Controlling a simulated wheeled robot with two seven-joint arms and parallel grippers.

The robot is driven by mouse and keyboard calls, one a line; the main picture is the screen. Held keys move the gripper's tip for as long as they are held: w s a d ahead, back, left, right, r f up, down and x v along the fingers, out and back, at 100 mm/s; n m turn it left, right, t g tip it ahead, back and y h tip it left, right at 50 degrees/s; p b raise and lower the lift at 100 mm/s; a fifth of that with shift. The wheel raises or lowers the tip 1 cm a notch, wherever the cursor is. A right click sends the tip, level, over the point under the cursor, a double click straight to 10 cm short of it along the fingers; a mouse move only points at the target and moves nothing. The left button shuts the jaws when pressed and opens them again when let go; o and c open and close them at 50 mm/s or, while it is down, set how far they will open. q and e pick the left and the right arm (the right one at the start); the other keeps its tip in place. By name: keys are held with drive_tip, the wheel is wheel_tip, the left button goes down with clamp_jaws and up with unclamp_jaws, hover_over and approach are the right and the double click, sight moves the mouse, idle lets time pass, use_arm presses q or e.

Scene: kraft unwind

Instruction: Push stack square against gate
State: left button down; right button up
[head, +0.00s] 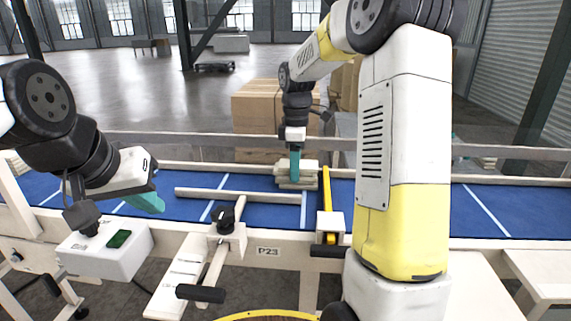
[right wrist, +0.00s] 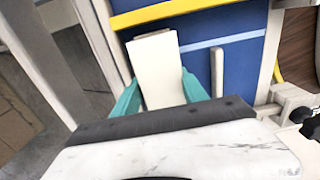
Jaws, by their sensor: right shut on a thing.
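A small stack of pale, flat pieces (head: 283,168) lies on the blue belt near its far side. The yellow gate bar (head: 327,190) crosses the belt just right of the stack. My right gripper (head: 294,166) reaches down from above, its teal fingers shut on the stack. In the right wrist view the stack (right wrist: 158,70) sits between both fingers, with a narrow blue strip between its end and the yellow bar (right wrist: 185,13). My left gripper (head: 146,203) hangs over the belt's left part, away from the stack; its finger gap cannot be made out.
A pale rail (head: 240,195) lies along the belt (head: 400,215) left of the gate. Cardboard boxes (head: 262,105) stand behind the far rail. The belt right of the gate looks clear.

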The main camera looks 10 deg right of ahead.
sight(302, 163)
drive_tip(key=shift+s+d, duration=0.2)
drive_tip(key=shift+d, duration=0.4)
drive_tip(key=shift+s+d, duration=0.15)
drive_tip(key=shift+d, duration=0.4)
idle(1.9)
drive_tip(key=shift+a+f, duration=0.1)
drive_tip(key=shift+a, duration=0.1)
idle(0.4)
drive_tip(key=o, duration=1.6)
drive_tip(key=shift+w, duration=0.1)
drive_tip(key=shift+a, duration=0.1)
wheel_tip(302, 163, up, 8)
drive_tip(key=shift+f, duration=0.1)
drive_tip(key=s+a+m+t+y, duration=0.1)
drive_tip(key=s+m+t, duration=0.2)
drive_tip(key=s+m, duration=0.4)
drive_tip(key=s+a+r+m+t+y, duration=0.1)
drive_tip(key=s+m, duration=0.6)
drive_tip(key=s, duration=1)
drive_tip(key=shift+a+r+t, duration=0.3)
drive_tip(key=shift+a+t, duration=0.5)
drive_tip(key=shift+t, duration=0.3)
